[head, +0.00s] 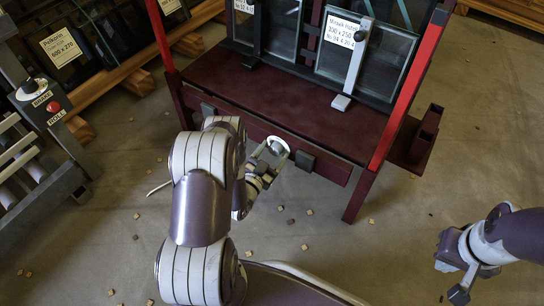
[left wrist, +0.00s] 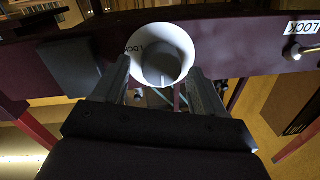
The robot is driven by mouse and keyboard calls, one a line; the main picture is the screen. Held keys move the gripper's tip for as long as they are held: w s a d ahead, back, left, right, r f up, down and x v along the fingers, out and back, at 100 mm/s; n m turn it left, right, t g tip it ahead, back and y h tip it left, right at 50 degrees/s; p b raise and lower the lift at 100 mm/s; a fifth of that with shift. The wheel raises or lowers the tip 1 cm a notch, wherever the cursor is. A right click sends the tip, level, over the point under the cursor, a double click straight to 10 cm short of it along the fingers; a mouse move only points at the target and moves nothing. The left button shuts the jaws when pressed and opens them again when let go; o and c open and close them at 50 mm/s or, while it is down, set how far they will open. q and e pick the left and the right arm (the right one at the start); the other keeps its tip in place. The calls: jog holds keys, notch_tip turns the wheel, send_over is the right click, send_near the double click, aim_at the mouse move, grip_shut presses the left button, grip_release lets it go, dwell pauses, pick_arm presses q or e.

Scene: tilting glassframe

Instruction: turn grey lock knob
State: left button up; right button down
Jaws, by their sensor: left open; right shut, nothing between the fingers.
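A pale round lock knob (left wrist: 160,50) with the letters LOCK, upside down, on its left side sits on the dark red beam in the left wrist view. In the head view its pale rim (head: 277,146) shows at the front beam of the rack. My left gripper (left wrist: 163,88) is open, with one finger on each side of the knob's lower part; I cannot tell whether they touch it. In the head view my left gripper (head: 264,168) is partly hidden by its own parts. My right gripper (head: 449,268) is shut and empty, far from the rack at the lower right.
A second small knob (left wrist: 293,52) sits beside a LOCK label (left wrist: 303,27). A dark block (left wrist: 67,68) is on the beam close to my left finger. The rack (head: 290,105) holds glass panes (head: 385,60). Small chips (head: 309,211) litter the open floor.

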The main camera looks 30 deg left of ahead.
pick_arm(q)
jog(key=c, duration=1.1)
jog(key=shift+o, duration=0.2)
